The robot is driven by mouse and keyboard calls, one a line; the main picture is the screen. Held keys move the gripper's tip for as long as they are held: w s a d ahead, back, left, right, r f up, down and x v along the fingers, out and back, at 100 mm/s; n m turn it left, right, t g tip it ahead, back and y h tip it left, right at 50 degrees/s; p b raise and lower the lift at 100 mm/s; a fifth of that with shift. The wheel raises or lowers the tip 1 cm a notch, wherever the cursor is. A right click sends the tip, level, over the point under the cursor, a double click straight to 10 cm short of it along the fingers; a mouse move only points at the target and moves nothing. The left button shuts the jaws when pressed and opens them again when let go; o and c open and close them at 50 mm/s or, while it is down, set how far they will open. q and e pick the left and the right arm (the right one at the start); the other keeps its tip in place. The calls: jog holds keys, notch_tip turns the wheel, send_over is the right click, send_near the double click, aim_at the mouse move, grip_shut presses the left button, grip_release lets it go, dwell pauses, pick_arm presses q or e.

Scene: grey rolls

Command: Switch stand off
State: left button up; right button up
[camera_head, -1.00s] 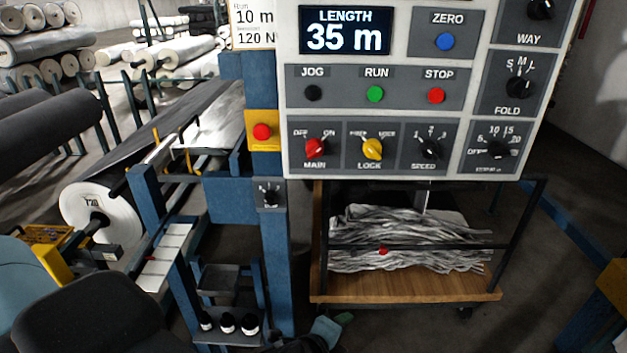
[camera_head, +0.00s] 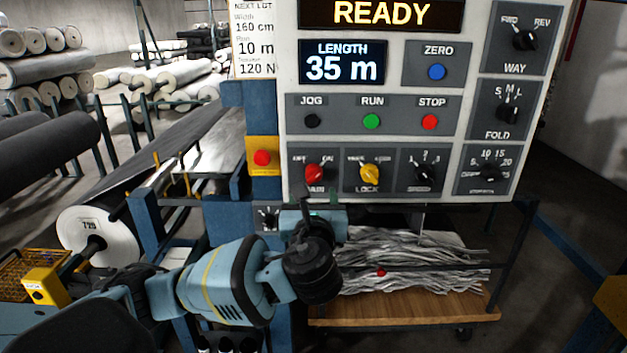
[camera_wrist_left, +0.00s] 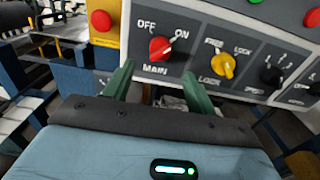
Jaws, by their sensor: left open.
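The control panel (camera_head: 392,120) of the stand faces me. Its red MAIN knob (camera_head: 314,174) sits at the panel's lower left, between OFF and ON labels; in the left wrist view the knob (camera_wrist_left: 161,49) has its pale mark turned toward ON. My left gripper (camera_head: 312,214) is just below the knob in the head view, partly hidden by my own wrist. In the left wrist view its two green fingers (camera_wrist_left: 158,70) are apart, with nothing between them, below the knob and not visibly touching it. My right gripper is out of view.
The yellow LOCK knob (camera_head: 369,173) is close on the right, then the black SPEED knob (camera_head: 425,172). A red button on a yellow box (camera_head: 262,157) is on the left. A small black knob (camera_head: 267,217) is below. The display (camera_head: 381,13) reads READY.

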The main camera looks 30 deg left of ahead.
aim_at(314, 179)
pick_arm(q)
jog(key=shift+x, duration=3.85)
jog(key=shift+d, duration=0.1)
jog(key=c, duration=1)
